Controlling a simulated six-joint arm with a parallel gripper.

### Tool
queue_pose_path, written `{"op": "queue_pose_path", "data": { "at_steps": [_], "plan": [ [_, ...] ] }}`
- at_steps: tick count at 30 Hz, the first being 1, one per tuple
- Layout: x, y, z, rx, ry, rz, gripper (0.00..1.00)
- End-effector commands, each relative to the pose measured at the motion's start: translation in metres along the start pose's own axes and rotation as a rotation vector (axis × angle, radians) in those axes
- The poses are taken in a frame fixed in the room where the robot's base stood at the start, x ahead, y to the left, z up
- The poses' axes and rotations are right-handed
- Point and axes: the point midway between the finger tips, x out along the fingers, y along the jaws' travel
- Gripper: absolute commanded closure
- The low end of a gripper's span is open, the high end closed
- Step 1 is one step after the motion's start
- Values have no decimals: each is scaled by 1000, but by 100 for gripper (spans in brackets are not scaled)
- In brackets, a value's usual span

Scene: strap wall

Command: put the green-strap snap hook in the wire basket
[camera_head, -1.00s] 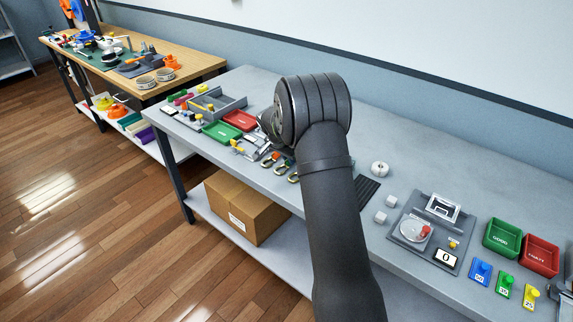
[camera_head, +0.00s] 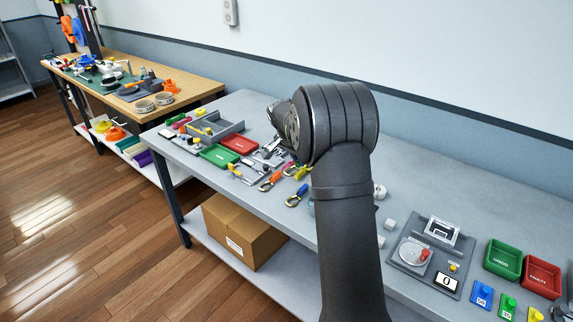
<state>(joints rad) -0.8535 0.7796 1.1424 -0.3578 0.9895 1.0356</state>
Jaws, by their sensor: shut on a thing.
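My gripper is hidden behind my own dark wrist and forearm in the head camera view, so its fingers and anything between them do not show. Several small hooks with coloured straps lie along the front part of the grey bench, left of my forearm. One has a red-orange strap (camera_head: 275,178) and one is a blue hook with a yellow end (camera_head: 297,196). A yellow piece (camera_head: 302,172) shows right at the edge of my arm. I cannot make out a green-strap snap hook or a wire basket.
The grey bench (camera_head: 455,205) carries a green tray (camera_head: 219,155), a red tray (camera_head: 239,144) and a grey open-topped holder (camera_head: 217,125) at left. A dial fixture (camera_head: 425,255) and green (camera_head: 503,260) and red (camera_head: 541,277) bins stand at right. A cardboard box (camera_head: 240,232) sits below.

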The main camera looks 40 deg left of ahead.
Motion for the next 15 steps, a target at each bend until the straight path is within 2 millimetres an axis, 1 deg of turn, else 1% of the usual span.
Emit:
{"op": "queue_pose_path", "data": {
  "at_steps": [1,2,3,5,6,8,9,11,12,14,15],
  "plan": [
    [4,20,-12,15,0,7,100],
    [7,32,-19,22,1,9,100],
    [12,50,-27,29,0,14,100],
    [17,77,-40,44,1,19,100],
    [21,95,-47,53,0,23,100],
    [26,123,-57,66,0,28,100],
    [29,142,-63,76,1,31,100],
    [33,171,-71,91,0,37,100],
    [36,190,-75,100,1,41,100],
    [39,220,-80,113,0,47,100],
    [41,239,-83,121,1,50,100]
  ]
}}
